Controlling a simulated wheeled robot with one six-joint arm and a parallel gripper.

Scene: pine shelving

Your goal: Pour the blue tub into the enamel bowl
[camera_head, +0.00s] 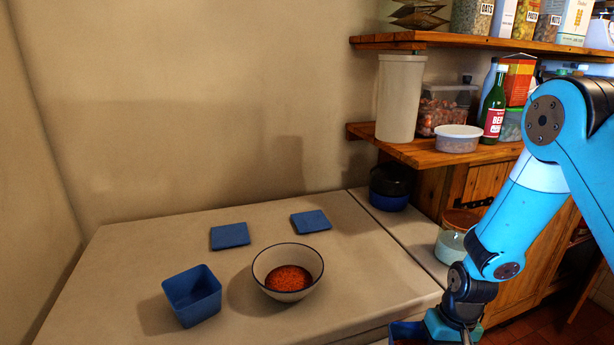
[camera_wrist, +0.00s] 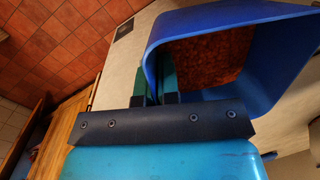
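My gripper (camera_wrist: 158,78) is shut on the wall of a blue tub (camera_wrist: 262,88), with the wall between its fingers in the wrist view. Reddish-brown contents lie inside this tub. In the head view this held tub (camera_head: 398,329) is mostly cut off at the bottom edge, to the right of the enamel bowl. The enamel bowl (camera_head: 307,278) is white with a dark rim, stands upright on the counter and holds orange-red contents. A second blue tub (camera_head: 190,309) stands upright to the left of the bowl and looks empty.
Two flat blue squares (camera_head: 230,236) (camera_head: 311,221) lie on the counter (camera_head: 150,240) behind the bowl. A dark-lidded blue jar (camera_head: 390,190) and a glass jar (camera_head: 452,240) stand at the right. Pine shelves (camera_head: 430,152) with containers and bottles are above.

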